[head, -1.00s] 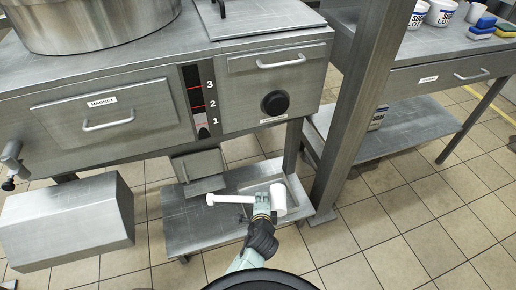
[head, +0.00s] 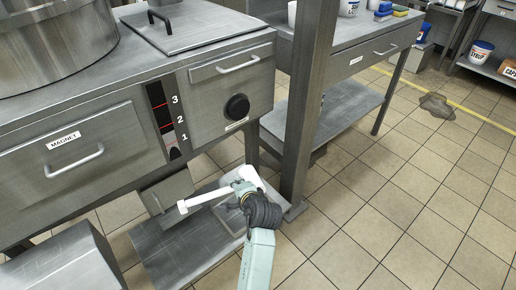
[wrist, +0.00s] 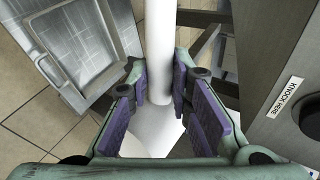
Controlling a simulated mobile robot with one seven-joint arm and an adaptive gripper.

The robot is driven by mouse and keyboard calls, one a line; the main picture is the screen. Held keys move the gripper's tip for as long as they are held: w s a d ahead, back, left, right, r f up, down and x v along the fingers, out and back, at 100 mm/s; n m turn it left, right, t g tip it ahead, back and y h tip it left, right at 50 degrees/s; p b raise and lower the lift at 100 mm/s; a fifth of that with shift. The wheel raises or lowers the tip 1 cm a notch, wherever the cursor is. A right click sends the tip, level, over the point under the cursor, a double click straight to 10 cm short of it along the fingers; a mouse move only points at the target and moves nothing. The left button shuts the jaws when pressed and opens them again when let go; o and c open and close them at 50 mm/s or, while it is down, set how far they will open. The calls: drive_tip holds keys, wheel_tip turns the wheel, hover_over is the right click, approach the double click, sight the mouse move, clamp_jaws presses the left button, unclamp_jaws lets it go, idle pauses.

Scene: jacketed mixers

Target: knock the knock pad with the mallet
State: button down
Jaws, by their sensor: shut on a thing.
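The knock pad (head: 237,107) is a round black disc on the front panel of the steel bench, below a drawer handle. A small label is under it; in the wrist view the "KNOCK HERE" label (wrist: 282,97) shows beside part of the black pad (wrist: 312,116) at the right edge. The white mallet (head: 196,203) has a long handle and a thicker head (head: 250,178). My gripper (head: 243,188) is shut on the mallet, below and apart from the pad. In the wrist view the mallet (wrist: 158,45) runs between my gripper's fingers (wrist: 160,85).
A steel upright post (head: 308,100) stands right of the panel. A low shelf (head: 165,250) lies under the bench. A "MAGNET" drawer (head: 75,150) and a numbered scale strip (head: 166,115) are left of the pad. The tiled floor (head: 400,220) at right is open.

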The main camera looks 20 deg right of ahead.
drive_tip(key=shift+n+y, duration=0.6)
drive_tip(key=shift+n, duration=0.1)
drive_tip(key=d+r, duration=0.1)
drive_tip(key=r, duration=0.2)
drive_tip(key=d+r+b, duration=0.1)
drive_tip(key=d+r, duration=0.1)
drive_tip(key=r, duration=0.1)
drive_tip(key=d+r+b, duration=0.1)
drive_tip(key=d+r, duration=0.1)
drive_tip(key=r, duration=0.2)
drive_tip(key=shift+w+d, duration=0.25)
drive_tip(key=shift+w, duration=0.1)
wheel_tip(320, 180, up, 10)
drive_tip(key=s+d+n+y+b, duration=0.1)
drive_tip(key=s+n+y+b, duration=0.1)
drive_tip(key=s, duration=0.1)
drive_tip(key=w+a+p, duration=0.2)
drive_tip(key=w+a, duration=0.1)
drive_tip(key=w, duration=0.7)
drive_tip(key=shift+g, duration=0.3)
drive_tip(key=shift+s+d+r+b, duration=0.1)
drive_tip(key=shift+s+d+b, duration=0.1)
drive_tip(key=shift+s+b, duration=0.4)
drive_tip(key=shift+s+d+b, duration=0.2)
drive_tip(key=shift+s+b, duration=0.05)
drive_tip(key=shift+s, duration=0.7)
drive_tip(key=shift+s+d+r+b, duration=0.1)
drive_tip(key=shift+s+d+b, duration=0.1)
drive_tip(key=shift+s+b, duration=0.4)
drive_tip(key=shift+s, duration=0.15)
